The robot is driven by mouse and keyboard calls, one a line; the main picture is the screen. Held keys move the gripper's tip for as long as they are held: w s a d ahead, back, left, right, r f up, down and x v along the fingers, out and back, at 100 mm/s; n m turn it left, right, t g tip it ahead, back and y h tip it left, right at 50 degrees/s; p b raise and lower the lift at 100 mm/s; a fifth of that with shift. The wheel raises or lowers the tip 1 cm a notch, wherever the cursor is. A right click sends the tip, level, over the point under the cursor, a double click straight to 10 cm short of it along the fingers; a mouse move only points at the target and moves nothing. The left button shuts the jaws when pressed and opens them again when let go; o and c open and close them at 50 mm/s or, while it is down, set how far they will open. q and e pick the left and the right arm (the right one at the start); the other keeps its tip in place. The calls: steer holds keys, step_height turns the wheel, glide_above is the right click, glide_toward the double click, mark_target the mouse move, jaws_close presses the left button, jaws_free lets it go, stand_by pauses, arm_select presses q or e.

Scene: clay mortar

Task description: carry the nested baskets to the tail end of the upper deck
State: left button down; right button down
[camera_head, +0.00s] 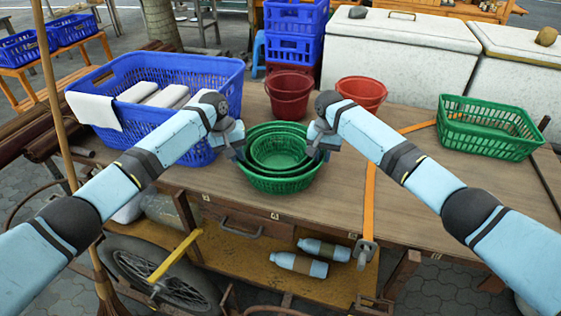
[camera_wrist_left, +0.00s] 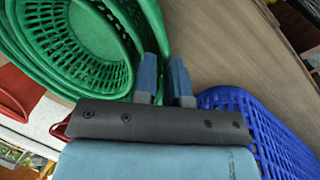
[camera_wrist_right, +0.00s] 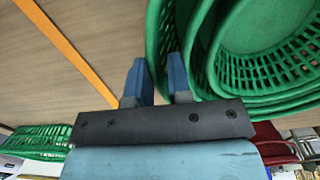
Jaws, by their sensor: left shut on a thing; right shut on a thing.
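The nested green round baskets (camera_head: 279,183) sit over the middle of the wooden upper deck (camera_head: 225,182), one inside another. I cannot tell whether they touch the deck. My left gripper (camera_head: 240,150) is shut on their left rim; in the left wrist view its fingers (camera_wrist_left: 166,85) pinch the rim of the baskets (camera_wrist_left: 120,40). My right gripper (camera_head: 318,148) is shut on their right rim; in the right wrist view its fingers (camera_wrist_right: 158,82) straddle the green rim (camera_wrist_right: 160,40).
A large blue basket (camera_head: 215,88) with white cloths stands left of the baskets. Red buckets (camera_head: 290,93) (camera_head: 361,92) stand behind. A rectangular green basket (camera_head: 487,130) sits at the right. An orange strap (camera_head: 369,200) crosses the deck. Bare deck lies to the right.

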arm_select(q)
steer(key=shift+r, duration=0.15)
arm_select(e)
steer(key=shift+r, duration=0.15)
